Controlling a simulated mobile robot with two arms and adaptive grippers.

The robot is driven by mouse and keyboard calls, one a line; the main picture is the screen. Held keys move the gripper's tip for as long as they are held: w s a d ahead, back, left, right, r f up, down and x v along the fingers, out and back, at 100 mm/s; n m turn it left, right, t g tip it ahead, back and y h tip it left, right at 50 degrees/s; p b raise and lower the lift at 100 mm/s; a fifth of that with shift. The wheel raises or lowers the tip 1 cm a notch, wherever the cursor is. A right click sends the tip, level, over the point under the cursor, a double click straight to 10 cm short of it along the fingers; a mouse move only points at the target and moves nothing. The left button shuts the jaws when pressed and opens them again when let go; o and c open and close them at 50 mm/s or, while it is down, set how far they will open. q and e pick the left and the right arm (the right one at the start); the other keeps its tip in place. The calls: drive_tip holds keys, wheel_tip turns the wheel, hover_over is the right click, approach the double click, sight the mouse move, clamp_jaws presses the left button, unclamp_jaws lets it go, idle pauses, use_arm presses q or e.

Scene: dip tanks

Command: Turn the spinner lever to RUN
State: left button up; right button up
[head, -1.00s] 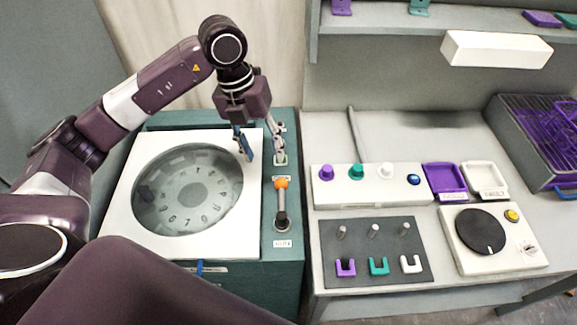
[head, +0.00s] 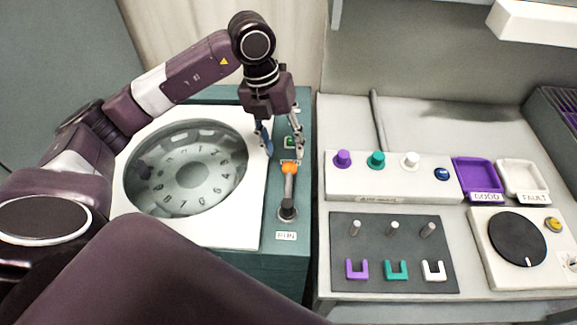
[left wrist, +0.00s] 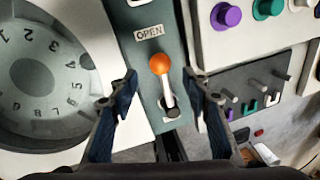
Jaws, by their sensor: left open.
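The spinner lever (head: 289,187) has an orange ball knob and a metal shaft, and stands on a teal panel right of the spinner. Its knob points toward the back. In the left wrist view, the orange knob (left wrist: 159,63) lies on the side of the OPEN label (left wrist: 149,32). The RUN label (head: 286,236) is at the lever's front end. My left gripper (head: 283,150) is open just above and behind the knob. In the left wrist view its fingers (left wrist: 160,88) appear on either side of the lever, apart from it. My right gripper is not in view.
The spinner's round window (head: 190,175) shows a numbered disc left of the lever. To the right, a bench holds a knob box (head: 385,185), a grey peg plate (head: 395,250), a purple GOOD tray (head: 478,178), a white FAULT tray (head: 523,178) and a black dial (head: 517,238).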

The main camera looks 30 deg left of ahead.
sight(288, 164)
use_arm(q)
drive_tip(key=f, duration=0.2)
drive_tip(key=d+f+p, duration=0.1)
drive_tip(key=f, duration=0.2)
drive_tip(key=shift+w+d+f+p, duration=0.15)
drive_tip(key=shift+f+p, duration=0.15)
drive_tip(key=shift+f, duration=0.45)
clamp_jaws()
